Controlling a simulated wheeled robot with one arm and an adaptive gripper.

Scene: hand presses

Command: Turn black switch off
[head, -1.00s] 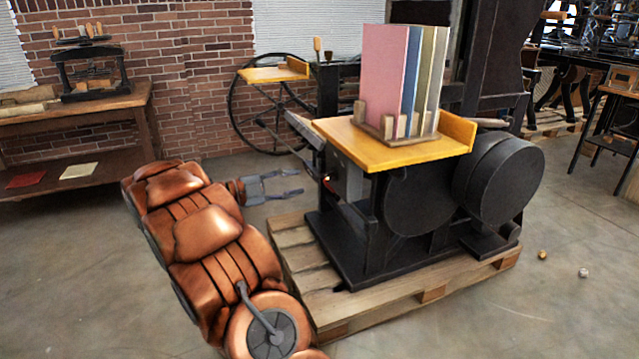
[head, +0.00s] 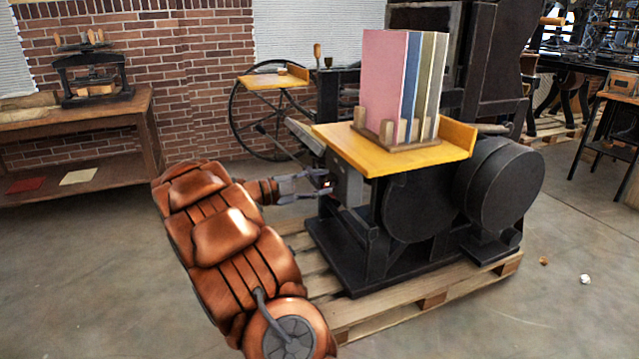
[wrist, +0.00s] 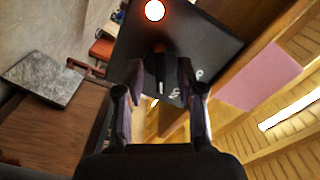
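The black switch (wrist: 160,68) is a small knob with a white line on a dark control box (wrist: 203,38). A lit orange-red lamp (wrist: 154,10) sits on the same box face. In the head view the box (head: 346,181) is on the left side of the black press, under the yellow board. My gripper (head: 324,186) is at the box's front. In the wrist view its two fingers (wrist: 160,84) are apart, one on each side of the switch. I cannot tell whether they touch it. The switch itself is hidden in the head view.
The black press (head: 425,205) stands on a wooden pallet (head: 385,318). Upright coloured boards in a rack (head: 400,148) rest on the yellow board (head: 350,147) above the box. A wooden bench (head: 70,125) is at the left. Floor is clear at the front left.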

